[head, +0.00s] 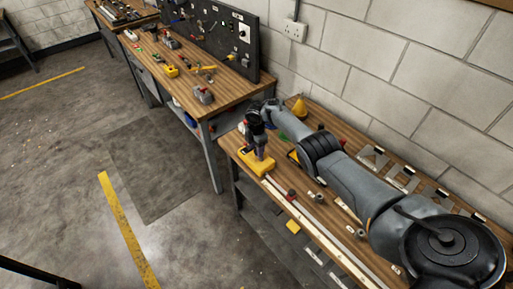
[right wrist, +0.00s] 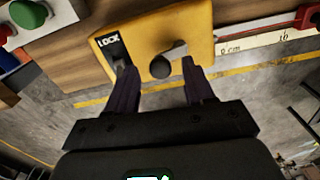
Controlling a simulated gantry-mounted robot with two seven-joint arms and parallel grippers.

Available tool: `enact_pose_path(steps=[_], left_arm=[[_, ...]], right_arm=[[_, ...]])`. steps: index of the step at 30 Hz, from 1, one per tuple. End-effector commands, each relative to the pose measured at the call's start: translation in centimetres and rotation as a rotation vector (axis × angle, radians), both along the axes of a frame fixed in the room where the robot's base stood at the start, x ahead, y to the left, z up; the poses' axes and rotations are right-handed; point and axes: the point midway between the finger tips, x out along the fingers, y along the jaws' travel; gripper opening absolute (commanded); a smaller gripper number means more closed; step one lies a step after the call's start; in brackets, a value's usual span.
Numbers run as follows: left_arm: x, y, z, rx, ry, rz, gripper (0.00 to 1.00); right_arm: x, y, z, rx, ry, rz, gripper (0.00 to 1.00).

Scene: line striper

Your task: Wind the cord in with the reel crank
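The yellow reel (head: 257,163) lies near the front left end of the nearer workbench. In the right wrist view the reel body (right wrist: 203,28) has a LOCK label over a dark slot, and a crank with a round dark knob (right wrist: 160,67). My right gripper (right wrist: 159,68) is open, its fingers on either side of the knob with gaps visible at both sides. In the head view the right gripper (head: 259,155) points down at the reel. I cannot clearly make out the cord. My left gripper is out of view.
A long pale scale strip (right wrist: 262,42) marked in cm runs from beside the reel. A red piece (right wrist: 308,17) sits on it. Green (right wrist: 28,15) and red buttons are close by. A second bench (head: 190,85) holds several tools. The floor is clear.

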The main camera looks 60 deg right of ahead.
Motion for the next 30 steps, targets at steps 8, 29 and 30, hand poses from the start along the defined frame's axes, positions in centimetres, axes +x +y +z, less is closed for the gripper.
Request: enact_pose_path(steps=[8, 29, 30], left_arm=[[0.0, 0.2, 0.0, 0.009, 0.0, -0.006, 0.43], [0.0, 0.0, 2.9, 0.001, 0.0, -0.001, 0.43], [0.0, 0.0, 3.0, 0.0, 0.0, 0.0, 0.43]], right_arm=[[0.0, 0.0, 0.0, -0.001, 0.001, -0.001, 0.53], [0.0, 0.0, 9.5, 0.001, -0.001, -0.001, 0.53], [0.0, 0.0, 9.9, 0.001, -0.001, -0.001, 0.53]])
